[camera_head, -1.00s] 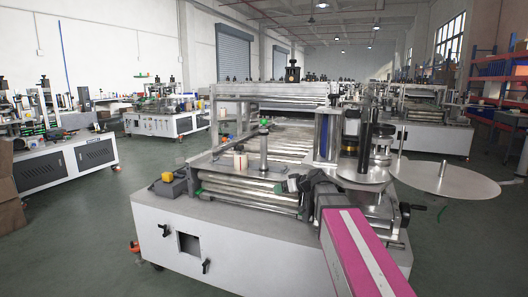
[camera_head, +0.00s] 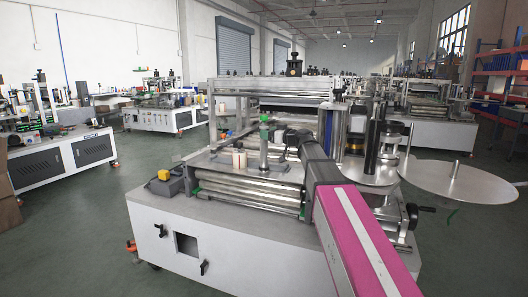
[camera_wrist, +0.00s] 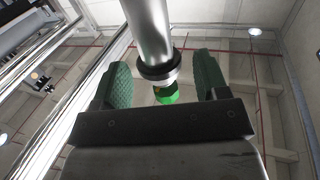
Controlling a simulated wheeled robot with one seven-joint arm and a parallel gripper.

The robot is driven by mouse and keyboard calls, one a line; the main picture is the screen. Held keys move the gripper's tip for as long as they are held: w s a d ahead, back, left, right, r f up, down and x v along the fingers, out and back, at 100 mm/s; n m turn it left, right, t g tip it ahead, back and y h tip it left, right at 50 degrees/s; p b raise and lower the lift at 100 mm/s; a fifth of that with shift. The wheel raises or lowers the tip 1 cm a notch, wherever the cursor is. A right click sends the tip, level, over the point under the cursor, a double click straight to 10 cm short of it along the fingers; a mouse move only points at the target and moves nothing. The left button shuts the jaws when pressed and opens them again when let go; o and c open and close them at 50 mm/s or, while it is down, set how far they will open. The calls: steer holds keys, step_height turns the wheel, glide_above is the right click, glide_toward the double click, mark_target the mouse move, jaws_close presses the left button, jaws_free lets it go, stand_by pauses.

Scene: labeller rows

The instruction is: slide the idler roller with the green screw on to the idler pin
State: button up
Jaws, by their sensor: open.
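The idler roller (camera_head: 264,155) is a metal cylinder standing upright on the machine's top, with a green screw (camera_head: 264,117) at its upper end. In the wrist view the roller (camera_wrist: 148,30) ends in a black collar, with the green screw (camera_wrist: 167,95) beyond it. My gripper (camera_head: 272,133) is at the upper part of the roller. In the wrist view the green fingers of my gripper (camera_wrist: 165,80) are spread on both sides of the screw end, with gaps visible. I cannot make out which part is the idler pin.
A short white roller (camera_head: 239,159) stands left of the idler roller. A yellow-topped grey box (camera_head: 165,177) sits at the left corner. A large round disc (camera_head: 455,182) juts out at the right. Long metal rollers (camera_head: 248,193) lie along the machine's front.

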steer(key=shift+x, duration=2.75)
steer(key=shift+d+r, duration=0.1)
steer(key=c, duration=1.2)
jaws_close()
steer(key=shift+r, duration=0.15)
